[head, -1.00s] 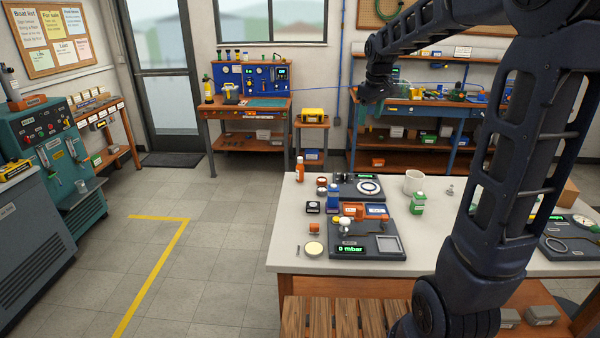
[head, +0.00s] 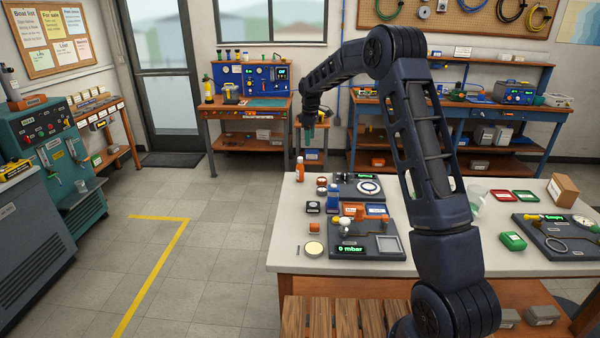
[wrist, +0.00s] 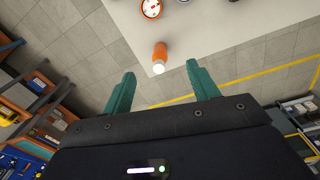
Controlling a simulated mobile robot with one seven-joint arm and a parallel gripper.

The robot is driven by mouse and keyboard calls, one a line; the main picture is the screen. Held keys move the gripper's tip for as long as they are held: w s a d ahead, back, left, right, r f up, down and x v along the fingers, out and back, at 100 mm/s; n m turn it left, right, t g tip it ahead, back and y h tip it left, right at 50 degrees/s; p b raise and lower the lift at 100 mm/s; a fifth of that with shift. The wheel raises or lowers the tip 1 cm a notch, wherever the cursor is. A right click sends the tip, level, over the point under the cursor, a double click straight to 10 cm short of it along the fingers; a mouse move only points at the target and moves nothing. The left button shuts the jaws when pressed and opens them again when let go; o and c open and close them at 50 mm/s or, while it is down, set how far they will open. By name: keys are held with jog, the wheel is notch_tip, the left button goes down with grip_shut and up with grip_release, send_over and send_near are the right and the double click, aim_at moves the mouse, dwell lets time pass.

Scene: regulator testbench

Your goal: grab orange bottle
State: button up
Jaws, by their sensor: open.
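The orange bottle (head: 300,169) has a white cap and stands upright at the far left corner of the white-topped table. It also shows in the wrist view (wrist: 160,52), near the table corner and beyond the fingertips. My gripper (head: 308,125) is in the air above and behind the bottle in the head view. In the wrist view its two green fingers (wrist: 162,82) are spread wide with nothing between them. The bottle lines up with the gap between the fingers and does not touch them.
On the white table (head: 285,228), a blue bottle (head: 334,196), small parts and a test board (head: 362,240) stand close to the orange bottle. Beyond the table is open floor (head: 235,196).

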jog(key=n, duration=0.2)
send_near(300, 167)
jog(key=shift+w+a+f, duration=0.15)
jog(key=shift+w, duration=0.8)
notch_tip(300, 167, down, 11)
jog(key=shift+r, duration=0.2)
jog(key=shift+c, duration=0.2)
jog(key=c, duration=1.1)
